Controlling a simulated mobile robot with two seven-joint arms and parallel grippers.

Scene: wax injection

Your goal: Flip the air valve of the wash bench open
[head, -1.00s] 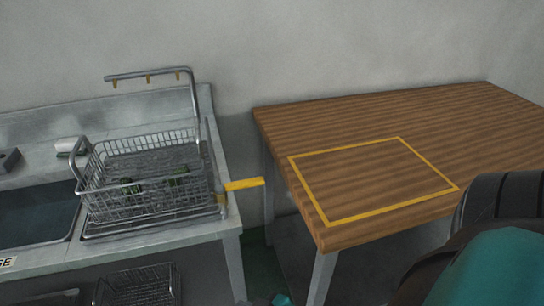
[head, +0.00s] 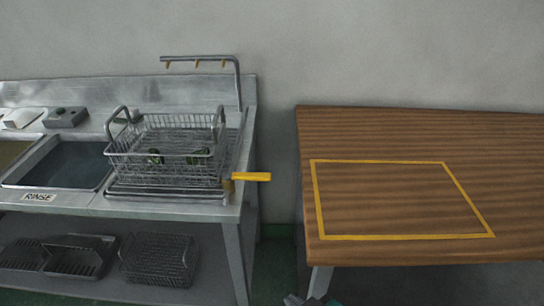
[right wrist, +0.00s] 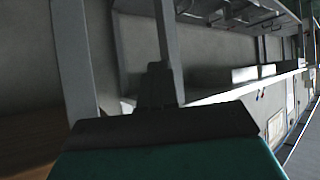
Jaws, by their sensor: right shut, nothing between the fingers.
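The wash bench (head: 238,212) stands on the left in the head view. The air valve's yellow lever (head: 251,177) sticks out to the right, roughly level, from the bench's right end beside the wire basket. A bent pipe with small brass nozzles (head: 197,59) rises behind the basket. My right gripper (head: 298,300) shows only in part at the bottom edge, below and right of the lever and well apart from it. In the right wrist view my right gripper (right wrist: 156,85) is shut and empty, its dark fingers together. My left gripper is out of view.
A wire basket (head: 165,168) with green pieces stands on the bench beside the rinse basin (head: 62,165). More baskets (head: 160,260) sit on the lower shelf. A wooden table (head: 400,135) with a yellow outline is bare at right. A gap separates bench and table.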

